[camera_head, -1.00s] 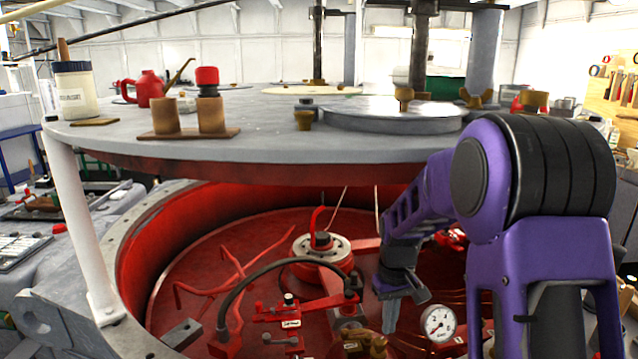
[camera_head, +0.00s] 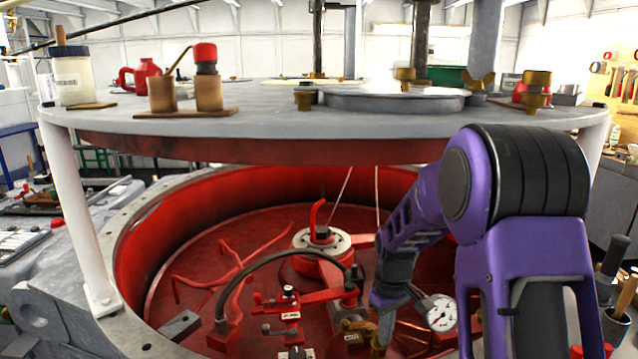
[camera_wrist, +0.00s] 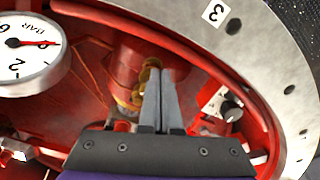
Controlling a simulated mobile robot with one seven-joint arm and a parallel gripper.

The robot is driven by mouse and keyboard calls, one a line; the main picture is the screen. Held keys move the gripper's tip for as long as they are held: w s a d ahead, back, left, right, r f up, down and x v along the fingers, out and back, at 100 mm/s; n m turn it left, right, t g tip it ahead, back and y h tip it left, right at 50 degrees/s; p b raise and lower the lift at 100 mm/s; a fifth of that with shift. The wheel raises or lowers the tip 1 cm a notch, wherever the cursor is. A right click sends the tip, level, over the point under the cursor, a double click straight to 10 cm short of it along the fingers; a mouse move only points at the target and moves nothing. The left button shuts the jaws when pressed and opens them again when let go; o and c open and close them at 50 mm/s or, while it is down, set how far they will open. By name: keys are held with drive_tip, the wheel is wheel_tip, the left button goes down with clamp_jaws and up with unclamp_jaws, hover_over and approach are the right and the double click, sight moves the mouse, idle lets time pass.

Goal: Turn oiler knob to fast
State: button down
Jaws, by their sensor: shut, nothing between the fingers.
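A small black knob (camera_wrist: 230,108) sits beside a white label on a red mount, right of my fingers in the wrist view. The label is too small to read, so I cannot tell for sure that this is the oiler knob. My gripper (camera_wrist: 158,72) is shut and empty, with its tips over or against a brass fitting (camera_wrist: 148,86). Whether they touch cannot be told. In the head view my gripper (camera_head: 384,328) points down into the red basin, just above brass parts at the lower edge. I cannot make out the black knob there.
A pressure gauge (camera_head: 440,313) stands right of my gripper. A black curved hose and red labelled levers (camera_head: 290,308) lie to the left. The grey round top plate (camera_head: 270,125) hangs over the basin. A pale rim (camera_wrist: 262,60) curves around the right in the wrist view.

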drive_tip(key=shift+w+f, duration=0.15)
drive_tip(key=shift+w, duration=0.15)
idle(0.8)
drive_tip(key=shift+d, duration=0.15)
drive_tip(key=shift+w+d+p, duration=0.45)
drive_tip(key=shift+d+p, duration=0.15)
drive_tip(key=shift+w, duration=0.1)
idle(0.4)
drive_tip(key=shift+d, duration=0.15)
wheel_tip(320, 180, up, 6)
drive_tip(key=p, duration=0.3)
drive_tip(key=shift+s+d+p, duration=0.2)
drive_tip(key=shift+s+p, duration=0.1)
drive_tip(key=shift+p, duration=0.05)
